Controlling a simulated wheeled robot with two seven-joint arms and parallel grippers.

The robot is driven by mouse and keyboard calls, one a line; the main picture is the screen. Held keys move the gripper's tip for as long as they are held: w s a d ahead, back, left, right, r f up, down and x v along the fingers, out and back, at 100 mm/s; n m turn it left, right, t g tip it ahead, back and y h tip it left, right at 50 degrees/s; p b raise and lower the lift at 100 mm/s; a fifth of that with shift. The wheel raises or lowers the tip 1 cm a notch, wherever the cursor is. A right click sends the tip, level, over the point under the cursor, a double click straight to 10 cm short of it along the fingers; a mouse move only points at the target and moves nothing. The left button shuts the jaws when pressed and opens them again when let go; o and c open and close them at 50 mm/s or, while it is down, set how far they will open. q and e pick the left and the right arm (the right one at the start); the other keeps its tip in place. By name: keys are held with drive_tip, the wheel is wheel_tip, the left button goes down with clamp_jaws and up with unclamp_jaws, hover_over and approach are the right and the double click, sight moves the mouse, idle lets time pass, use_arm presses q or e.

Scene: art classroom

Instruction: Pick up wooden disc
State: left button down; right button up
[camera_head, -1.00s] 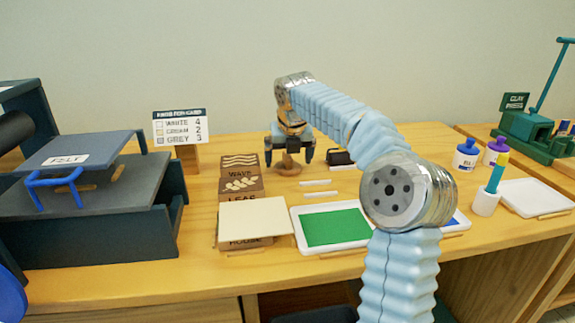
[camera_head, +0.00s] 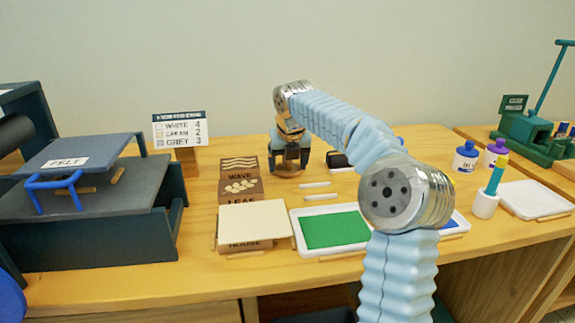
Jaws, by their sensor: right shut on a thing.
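The wooden disc (camera_head: 288,171) is brown and round and sits on the table behind the white tray. Its upper part is hidden by my right gripper (camera_head: 290,163). My right gripper points down from above with dark fingers on both sides of the disc's upper part, and it is shut on it. The disc's base shows below the fingers, at table level as far as I can tell. My left gripper is out of view.
Stamp blocks (camera_head: 240,187) and a cream sheet (camera_head: 253,218) lie left of the disc. A tray with a green pad (camera_head: 335,230) is in front. A dark roller-like object (camera_head: 338,160) is close on the right. A press (camera_head: 100,215) stands at far left.

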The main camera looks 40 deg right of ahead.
wheel_tip(320, 180, up, 3)
drive_tip(key=shift+r, duration=0.2)
drive_tip(key=s+a+r+b, duration=0.1)
drive_tip(key=s+a+r, duration=0.3)
drive_tip(key=s+r, duration=0.5)
drive_tip(key=s, duration=0.4)
drive_tip(key=shift+s+r, duration=0.25)
